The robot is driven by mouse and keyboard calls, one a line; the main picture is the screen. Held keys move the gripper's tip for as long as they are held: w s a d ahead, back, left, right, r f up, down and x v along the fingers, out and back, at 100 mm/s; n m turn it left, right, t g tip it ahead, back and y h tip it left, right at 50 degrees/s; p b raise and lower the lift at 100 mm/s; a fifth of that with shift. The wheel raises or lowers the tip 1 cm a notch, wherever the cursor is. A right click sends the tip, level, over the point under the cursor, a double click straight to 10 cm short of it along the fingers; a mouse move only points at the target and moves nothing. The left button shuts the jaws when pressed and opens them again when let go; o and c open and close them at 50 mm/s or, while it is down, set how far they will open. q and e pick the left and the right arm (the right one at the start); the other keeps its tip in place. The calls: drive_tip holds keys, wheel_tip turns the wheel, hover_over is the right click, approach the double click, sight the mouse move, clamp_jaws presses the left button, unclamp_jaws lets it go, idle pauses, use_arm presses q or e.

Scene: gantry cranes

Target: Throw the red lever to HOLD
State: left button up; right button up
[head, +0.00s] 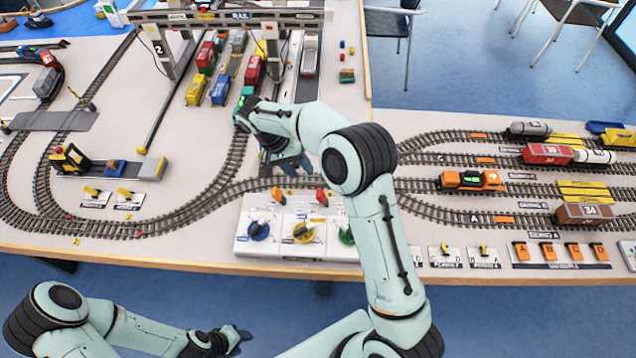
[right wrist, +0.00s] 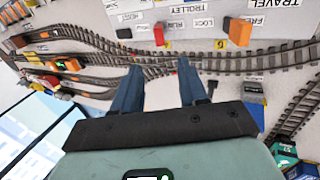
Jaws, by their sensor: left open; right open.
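The red lever (head: 321,196) stands on a white control panel (head: 243,215) at the table's front edge, in line with an orange lever (head: 279,195). In the right wrist view the red lever (right wrist: 158,33) stands at the top, beyond the fingertips, with small labels around it; which one reads HOLD I cannot tell. My right gripper (head: 290,167) is open and empty above the track behind the panel. Its two blue fingers (right wrist: 160,67) are apart and do not touch the red lever. My left gripper (head: 238,338) is low in front of the table, away from the panel.
Blue, yellow and green knobs (head: 258,231) sit at the panel's front. Tracks run behind it. My right arm covers the panel's right side. A gantry crane (head: 240,16) and coloured wagons (head: 220,90) stand behind. An orange locomotive (head: 472,180) is on the right tracks.

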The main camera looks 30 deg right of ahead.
sight(318, 193)
drive_tip(key=x, duration=1.3)
drive_tip(key=shift+s+a, duration=0.1)
drive_tip(key=shift+s, duration=0.2)
clamp_jaws()
